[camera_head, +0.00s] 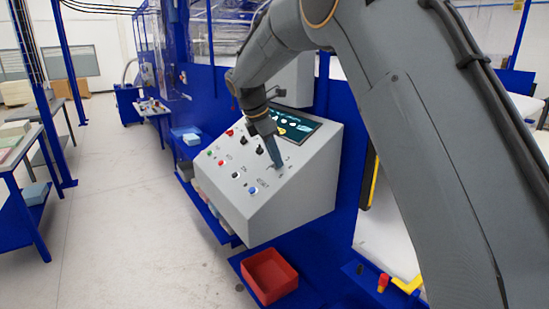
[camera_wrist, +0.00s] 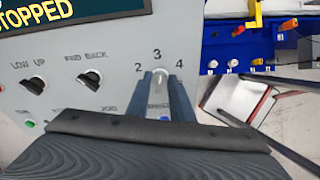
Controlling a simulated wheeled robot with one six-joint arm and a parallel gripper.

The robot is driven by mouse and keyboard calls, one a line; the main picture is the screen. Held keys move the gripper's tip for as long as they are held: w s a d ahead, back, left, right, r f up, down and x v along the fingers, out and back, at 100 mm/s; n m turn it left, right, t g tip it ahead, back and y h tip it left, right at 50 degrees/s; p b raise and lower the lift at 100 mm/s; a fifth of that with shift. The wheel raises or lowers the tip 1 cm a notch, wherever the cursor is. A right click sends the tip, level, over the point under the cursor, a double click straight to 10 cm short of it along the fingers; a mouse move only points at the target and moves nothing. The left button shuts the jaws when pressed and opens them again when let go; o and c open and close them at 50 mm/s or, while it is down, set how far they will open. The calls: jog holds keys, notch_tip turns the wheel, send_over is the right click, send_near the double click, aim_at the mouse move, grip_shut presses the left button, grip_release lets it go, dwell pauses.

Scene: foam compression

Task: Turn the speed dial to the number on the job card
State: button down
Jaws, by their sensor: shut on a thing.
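The speed dial (camera_wrist: 160,71) sits below the printed numbers 2, 3 and 4 on the grey control panel (camera_wrist: 120,55). The 3 is straight above it. My gripper (camera_wrist: 161,88) is shut on the dial, with one blue-grey finger on each side. The fingers hide most of the dial, so I cannot tell exactly where it points. In the head view my gripper (camera_head: 279,163) reaches down onto the right part of the sloped panel (camera_head: 245,205). I cannot make out a job card with a readable number in either view.
Black switches marked LOW UP (camera_wrist: 33,86) and FWD BACK (camera_wrist: 89,80) sit left of the dial. The screen (camera_wrist: 60,15) above reads STOPPED. A red bin (camera_head: 270,274) stands below the panel. Open floor (camera_head: 130,200) lies to the left.

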jog(key=m+b, duration=0.1)
jog(key=m, duration=0.1)
jog(key=m+t+b, duration=0.1)
jog(key=m, duration=0.2)
jog(key=shift+s+f, duration=0.1)
jog(key=shift+s, duration=0.1)
jog(key=m+b, duration=0.1)
jog(key=m, duration=0.1)
jog(key=m+b, duration=0.2)
jog(key=m, duration=0.1)
jog(key=shift+s+f+m+t, duration=0.15)
jog(key=shift+s+m+t, duration=0.15)
jog(key=shift+t, duration=0.1)
jog(key=m+b, duration=0.4)
jog(key=m, duration=0.1)
jog(key=shift+s+a+f+h+b, duration=0.1)
jog(key=shift+a+f+h+b, duration=0.1)
jog(key=shift+f+h+b, duration=0.1)
jog(key=m+b, duration=0.1)
jog(key=m, duration=0.1)
jog(key=m+b, duration=0.2)
jog(key=m, duration=0.1)
jog(key=shift+s+a+t+h, duration=0.1)
jog(key=shift+t+h, duration=0.2)
jog(key=shift+h, duration=0.1)
jog(key=shift+f+m, duration=0.1)
jog(key=shift+m, duration=0.2)
